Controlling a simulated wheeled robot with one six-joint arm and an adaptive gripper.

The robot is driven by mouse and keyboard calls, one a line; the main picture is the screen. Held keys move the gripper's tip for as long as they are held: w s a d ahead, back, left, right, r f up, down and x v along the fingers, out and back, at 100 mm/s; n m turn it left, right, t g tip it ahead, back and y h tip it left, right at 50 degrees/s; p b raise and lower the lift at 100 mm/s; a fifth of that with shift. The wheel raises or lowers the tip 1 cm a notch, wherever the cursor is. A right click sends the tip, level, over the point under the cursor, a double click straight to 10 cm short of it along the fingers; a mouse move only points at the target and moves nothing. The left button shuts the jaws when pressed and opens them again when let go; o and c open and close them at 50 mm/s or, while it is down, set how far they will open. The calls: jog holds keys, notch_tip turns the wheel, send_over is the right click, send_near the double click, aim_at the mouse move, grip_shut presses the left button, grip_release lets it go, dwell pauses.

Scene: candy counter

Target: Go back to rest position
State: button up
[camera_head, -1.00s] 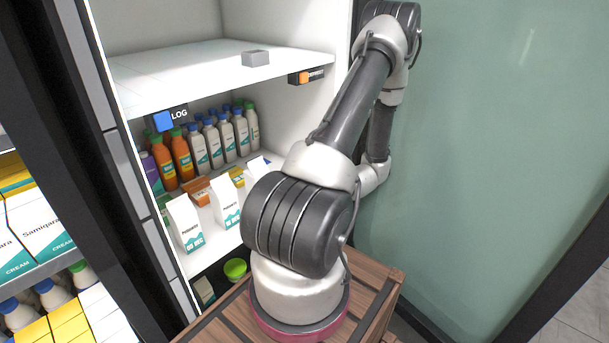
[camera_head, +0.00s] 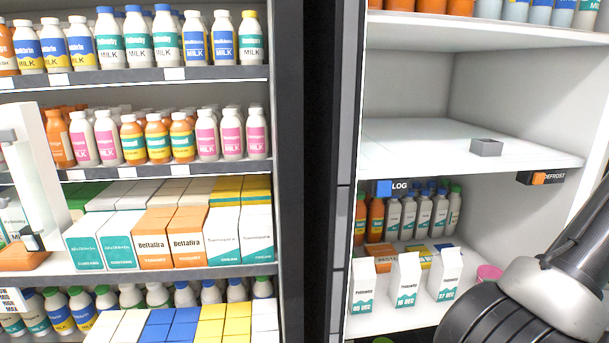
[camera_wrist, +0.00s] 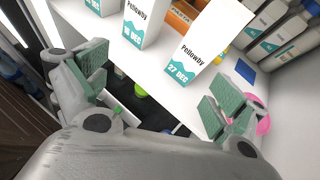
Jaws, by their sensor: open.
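My gripper (camera_wrist: 160,92) shows in the wrist view with its two green-padded fingers wide apart and nothing between them. Beyond the fingertips stand white cartons, one marked 16 DEC (camera_wrist: 143,20) and one marked 27 DEC (camera_wrist: 200,48), on a white shelf. The gripper is apart from them as far as I can tell. In the head view my arm is at the lower right corner, and the gripper itself is out of that picture.
In the head view, three dated cartons (camera_head: 405,282) stand at the front of the lower shelf, with several bottles (camera_head: 408,215) behind. A grey block (camera_head: 486,147) lies on the upper shelf. A blue LOG button (camera_head: 383,188) and an orange DEFROST button (camera_head: 538,179) sit on the shelf edges. A stocked fridge stands left.

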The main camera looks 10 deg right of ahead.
jog(key=s+a+r+n+g, duration=0.4)
jog(key=a+r+n+g, duration=0.15)
jog(key=n, duration=0.35)
jog(key=s+a+r+n+g, duration=0.4)
jog(key=r+n+g, duration=0.2)
jog(key=r+n, duration=0.15)
jog(key=w+a+r+n+t+h, duration=0.2)
jog(key=a+r+n, duration=0.2)
jog(key=r+n, duration=0.3)
jog(key=w+a+r+n+t+h, duration=0.2)
jog(key=a+r+n+h, duration=0.1)
jog(key=r+n, duration=0.4)
jog(key=shift+a+r, duration=0.7)
jog(key=shift+r, duration=0.1)
